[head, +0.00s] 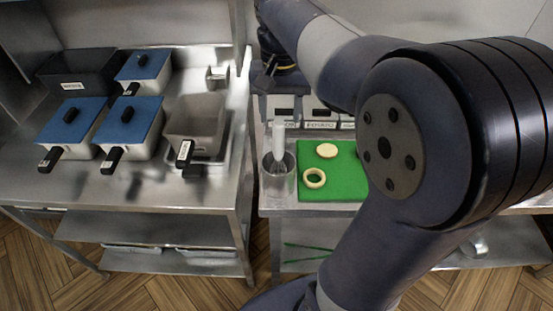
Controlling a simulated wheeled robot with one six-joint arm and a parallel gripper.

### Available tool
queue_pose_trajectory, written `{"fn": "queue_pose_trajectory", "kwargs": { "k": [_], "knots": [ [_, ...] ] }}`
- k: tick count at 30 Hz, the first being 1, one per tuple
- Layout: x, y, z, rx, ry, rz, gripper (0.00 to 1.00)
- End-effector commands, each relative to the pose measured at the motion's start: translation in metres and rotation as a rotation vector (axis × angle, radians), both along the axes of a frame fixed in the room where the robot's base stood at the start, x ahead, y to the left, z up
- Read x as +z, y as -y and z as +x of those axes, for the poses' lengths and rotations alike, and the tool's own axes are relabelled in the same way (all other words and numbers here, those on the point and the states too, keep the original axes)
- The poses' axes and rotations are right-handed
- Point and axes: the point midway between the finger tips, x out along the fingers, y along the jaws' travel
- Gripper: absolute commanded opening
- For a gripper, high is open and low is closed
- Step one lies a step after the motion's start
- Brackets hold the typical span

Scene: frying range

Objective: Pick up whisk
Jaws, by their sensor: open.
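The whisk (279,140) stands upright in a metal container (277,184), with its pale handle up and its wire end down inside. The container is at the left front of the right-hand counter, beside a green cutting board (334,187). My gripper (280,112) is open and empty, pointing down. In this view it appears just above and behind the top of the handle. I cannot tell the exact gap between them. My arm hides the counter to the right.
Two round pale pieces, one a ring (314,178), lie on the board. Labelled bins (319,118) stand behind it. A gap separates the two counters.

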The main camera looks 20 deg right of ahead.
Motion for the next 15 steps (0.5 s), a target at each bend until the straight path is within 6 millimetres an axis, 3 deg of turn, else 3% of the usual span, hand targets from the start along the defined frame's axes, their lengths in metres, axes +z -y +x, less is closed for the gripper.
{"fn": "queue_pose_trajectory", "kwargs": {
  "k": [15],
  "knots": [
    [-0.061,-0.004,0.004,0.000,-0.004,0.000,0.50]
  ]
}}
